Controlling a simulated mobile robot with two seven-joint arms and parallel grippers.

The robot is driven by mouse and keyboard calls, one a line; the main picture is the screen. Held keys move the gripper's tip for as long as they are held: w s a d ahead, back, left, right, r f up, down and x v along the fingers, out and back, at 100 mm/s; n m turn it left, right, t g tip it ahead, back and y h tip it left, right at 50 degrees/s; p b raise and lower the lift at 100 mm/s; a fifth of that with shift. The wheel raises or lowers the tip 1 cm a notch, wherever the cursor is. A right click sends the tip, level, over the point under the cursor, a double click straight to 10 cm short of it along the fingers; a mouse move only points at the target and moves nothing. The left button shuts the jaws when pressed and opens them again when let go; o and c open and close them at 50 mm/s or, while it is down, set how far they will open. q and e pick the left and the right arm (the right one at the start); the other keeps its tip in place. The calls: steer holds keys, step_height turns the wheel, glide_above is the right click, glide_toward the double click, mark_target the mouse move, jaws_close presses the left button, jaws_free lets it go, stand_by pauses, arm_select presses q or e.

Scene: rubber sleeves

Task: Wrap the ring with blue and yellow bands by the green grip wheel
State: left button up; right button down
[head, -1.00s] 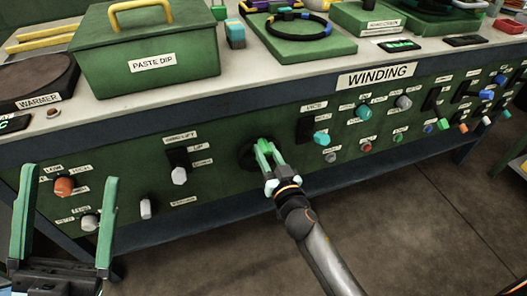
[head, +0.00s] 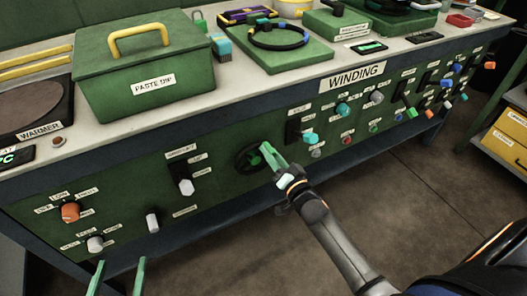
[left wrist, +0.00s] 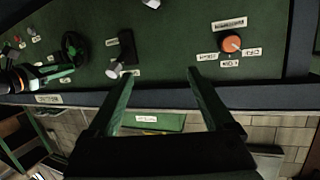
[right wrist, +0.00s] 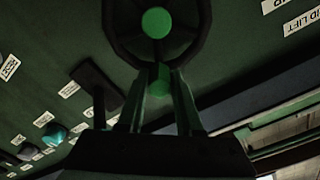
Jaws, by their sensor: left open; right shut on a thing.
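The dark ring (head: 256,41) with coloured bands lies on a green plate (head: 312,57) on the bench top; blue shows on it, the yellow is too small to be sure of. The grip wheel (head: 242,163), dark with a green hub (right wrist: 155,22), is on the bench's front panel. My right gripper (head: 268,152) is shut on the wheel's green grip (right wrist: 160,77), seen between its fingers in the right wrist view. My left gripper (head: 118,262) is open and empty at the lower left, in front of the panel; its spread fingers also show in the left wrist view (left wrist: 161,74).
The front panel carries several knobs and switches, among them an orange knob (head: 70,212) and a white-tipped lever (head: 186,187). A green PASTE DIP box (head: 150,85) and a warmer (head: 35,107) stand on the bench at left. A shelf (head: 503,140) stands at far right.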

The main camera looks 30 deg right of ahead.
arm_select(q)
steer(key=s+f+n+g+p, duration=0.1)
steer(key=s+f+g, duration=0.4)
steer(key=f, duration=0.4)
steer(key=w+r+t, duration=0.1)
steer(key=r, duration=0.1)
steer(key=w+r+t, duration=0.1)
steer(key=shift+w+r+t+y, duration=0.3)
steer(key=shift+r, duration=0.05)
arm_select(e)
steer(key=d+f+m, duration=0.1)
steer(key=m, duration=0.2)
steer(key=d+f+m, duration=0.1)
steer(key=m, duration=0.2)
steer(key=d+f+m, duration=0.1)
steer(key=m, duration=0.2)
steer(key=shift+w+f, duration=0.15)
steer(key=shift+f, duration=0.1)
steer(key=shift+a, duration=0.1)
steer(key=c, duration=0.6)
jaws_free()
arm_select(q)
steer(key=shift+f, duration=0.25)
